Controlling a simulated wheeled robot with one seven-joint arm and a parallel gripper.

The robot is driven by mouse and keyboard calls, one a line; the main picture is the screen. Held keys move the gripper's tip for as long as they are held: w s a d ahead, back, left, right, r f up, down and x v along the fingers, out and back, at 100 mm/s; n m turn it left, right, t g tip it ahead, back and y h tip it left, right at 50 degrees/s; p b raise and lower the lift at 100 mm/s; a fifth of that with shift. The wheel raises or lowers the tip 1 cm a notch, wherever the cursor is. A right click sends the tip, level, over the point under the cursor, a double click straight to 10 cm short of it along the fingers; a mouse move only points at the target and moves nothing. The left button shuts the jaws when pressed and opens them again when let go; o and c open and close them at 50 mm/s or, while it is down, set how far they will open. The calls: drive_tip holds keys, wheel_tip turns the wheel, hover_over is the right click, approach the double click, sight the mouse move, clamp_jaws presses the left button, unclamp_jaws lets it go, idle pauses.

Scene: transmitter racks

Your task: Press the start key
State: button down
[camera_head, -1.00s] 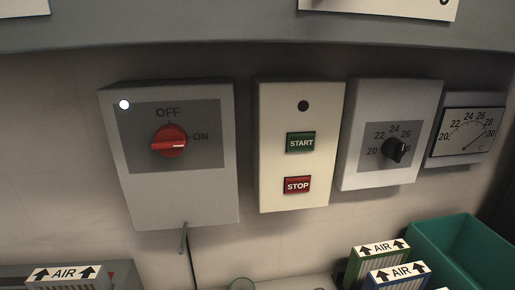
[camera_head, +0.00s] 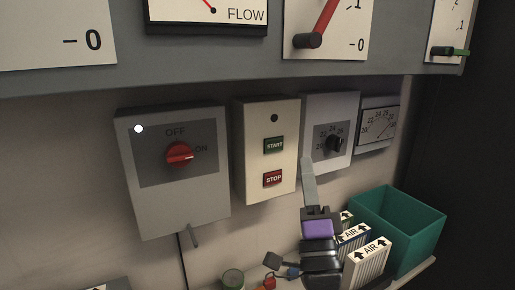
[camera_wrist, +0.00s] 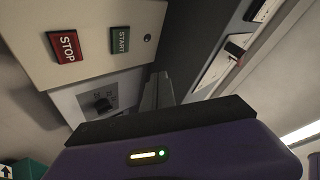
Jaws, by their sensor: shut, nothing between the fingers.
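The green START key (camera_head: 274,146) is on a cream control box on the wall, above the red STOP key (camera_head: 273,179). A dark round lamp (camera_head: 274,118) sits above both. In the wrist view the START key (camera_wrist: 120,40) and STOP key (camera_wrist: 66,46) show at the upper left, turned sideways. My gripper (camera_head: 307,165) is shut and empty, pointing up, to the right of the STOP key and lower than the START key in the head view. In the wrist view its fingers (camera_wrist: 157,90) are beside the box's edge, apart from the START key.
Left of the box is a grey switch box (camera_head: 172,210) with a red knob and a lit white lamp. To the right are a thermostat (camera_head: 324,165) and a thermometer (camera_head: 378,128). Below stand AIR filters (camera_head: 366,270) and a green bin (camera_head: 398,225). A grey ledge (camera_head: 210,88) overhangs above.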

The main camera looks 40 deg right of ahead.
idle(0.3)
drive_tip(key=b, duration=0.2)
approach(277, 139)
drive_tip(key=shift+w+d+r, duration=0.3)
drive_tip(key=shift+d+r, duration=0.1)
drive_tip(key=shift+r, duration=0.3)
drive_tip(key=shift+w+d+r, duration=0.35)
drive_tip(key=shift+d+r, duration=0.1)
drive_tip(key=shift+r, duration=0.25)
drive_tip(key=shift+w+d+r, duration=0.3)
drive_tip(key=shift+d+r, duration=0.1)
drive_tip(key=shift+r, duration=0.25)
drive_tip(key=shift+w, duration=0.2)
idle(0.3)
drive_tip(key=shift+w+d, duration=0.1)
drive_tip(key=shift+w, duration=0.1)
drive_tip(key=shift+w+d, duration=0.15)
drive_tip(key=shift+w, duration=0.3)
idle(0.8)
drive_tip(key=shift+s, duration=0.1)
drive_tip(key=shift+s+a+p, duration=0.25)
drive_tip(key=shift+s+p, duration=0.25)
drive_tip(key=shift+s, duration=0.25)
drive_tip(key=shift+s+a+p, duration=0.25)
drive_tip(key=shift+s, duration=0.55)
drive_tip(key=shift+s+a+p, duration=0.2)
drive_tip(key=shift+s, duration=0.6)
drive_tip(key=shift+s+a+p, duration=0.25)
drive_tip(key=shift+s, duration=0.55)
